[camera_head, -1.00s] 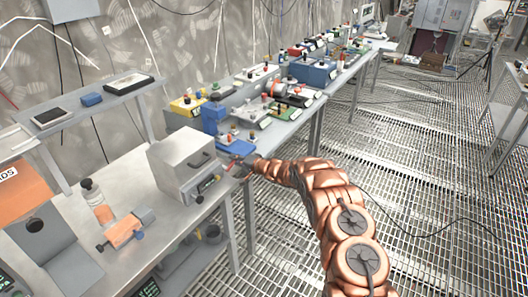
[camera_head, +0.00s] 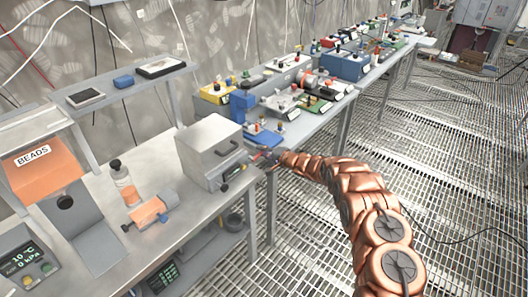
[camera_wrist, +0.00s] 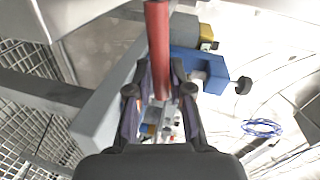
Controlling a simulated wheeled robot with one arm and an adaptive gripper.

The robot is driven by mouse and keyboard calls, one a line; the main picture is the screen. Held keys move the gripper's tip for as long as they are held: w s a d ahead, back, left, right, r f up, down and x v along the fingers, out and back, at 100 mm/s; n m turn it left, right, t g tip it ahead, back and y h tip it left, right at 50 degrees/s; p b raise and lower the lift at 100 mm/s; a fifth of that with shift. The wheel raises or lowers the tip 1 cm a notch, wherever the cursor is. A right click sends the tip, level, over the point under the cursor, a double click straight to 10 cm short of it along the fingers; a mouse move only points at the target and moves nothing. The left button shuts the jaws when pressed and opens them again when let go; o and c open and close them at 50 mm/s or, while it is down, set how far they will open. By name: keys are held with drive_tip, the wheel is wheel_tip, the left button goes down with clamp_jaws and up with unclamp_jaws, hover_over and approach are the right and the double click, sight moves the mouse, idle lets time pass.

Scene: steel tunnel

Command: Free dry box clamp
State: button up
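The dry box seems to be the grey metal box (camera_head: 208,150) with a dark handle on the bench in the head view. My gripper (camera_head: 270,158) is at its right front corner, by the bench edge. In the wrist view a red rod (camera_wrist: 158,45), perhaps the clamp's handle, runs down between the fingers of my gripper (camera_wrist: 161,75). The fingers are a little apart with the rod's end between them. Whether they press on it cannot be told. The rest of the clamp is not clear.
A blue device (camera_head: 242,107) stands behind the box. A bottle (camera_head: 125,183), an orange-and-grey tool (camera_head: 148,210) and an orange BEADS dispenser (camera_head: 40,165) are at left. The right bench is crowded; the grated floor (camera_head: 470,180) is open.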

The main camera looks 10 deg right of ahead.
drive_tip(key=o, duration=0.3)
drive_tip(key=v, duration=1.2)
idle(0.3)
drive_tip(key=shift+r, duration=0.1)
